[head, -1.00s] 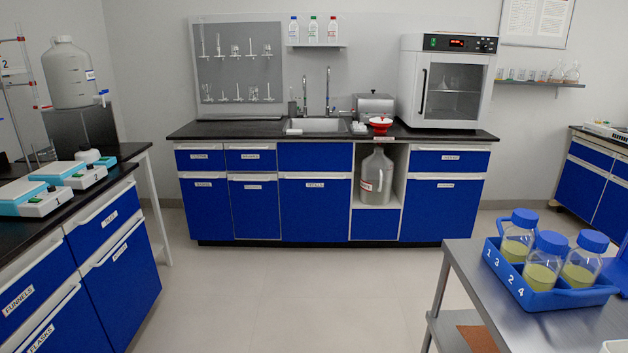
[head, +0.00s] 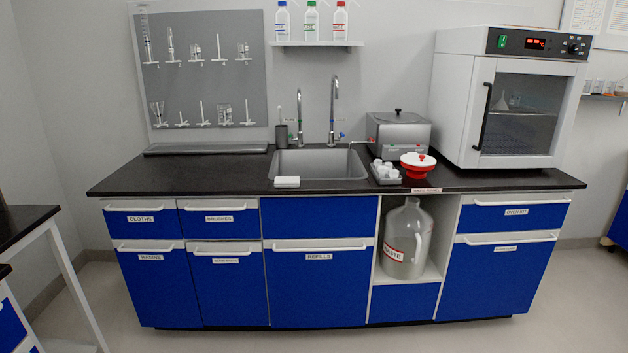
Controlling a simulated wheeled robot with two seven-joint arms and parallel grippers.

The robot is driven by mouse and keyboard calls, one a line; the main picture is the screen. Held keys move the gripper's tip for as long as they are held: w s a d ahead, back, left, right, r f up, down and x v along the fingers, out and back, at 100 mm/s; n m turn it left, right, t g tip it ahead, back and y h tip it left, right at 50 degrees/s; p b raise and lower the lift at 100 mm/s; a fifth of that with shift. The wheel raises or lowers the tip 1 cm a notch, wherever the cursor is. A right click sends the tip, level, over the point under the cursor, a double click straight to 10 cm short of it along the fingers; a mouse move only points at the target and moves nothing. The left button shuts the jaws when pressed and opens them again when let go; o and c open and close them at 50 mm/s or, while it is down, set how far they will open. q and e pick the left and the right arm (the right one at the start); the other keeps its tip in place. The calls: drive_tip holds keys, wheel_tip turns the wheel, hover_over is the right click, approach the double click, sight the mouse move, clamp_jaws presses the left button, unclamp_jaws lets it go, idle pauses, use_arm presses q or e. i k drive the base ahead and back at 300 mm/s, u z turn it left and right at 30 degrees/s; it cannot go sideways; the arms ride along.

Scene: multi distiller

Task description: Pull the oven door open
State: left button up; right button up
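The white oven (head: 455,110) stands on the right end of the black counter in the head view. Its glass door (head: 519,112) faces me and is closed. A black vertical handle (head: 485,117) runs along the left side of the door. Some glassware shows dimly on a shelf behind the glass. A control panel (head: 540,43) with a lit red display sits above the door. Neither of my grippers is in view.
The black counter (head: 215,178) has a sink (head: 318,165), a steel bath (head: 398,135), a red-and-white funnel (head: 418,165) and a tray of white pieces (head: 386,174) left of the oven. A waste carboy (head: 407,240) stands below. The floor in front is clear.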

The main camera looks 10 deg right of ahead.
sight(521, 113)
drive_tip(key=i, duration=1.15)
drive_tip(key=z, duration=2.05)
drive_tip(key=i, duration=1.3)
drive_tip(key=u, duration=0.15)
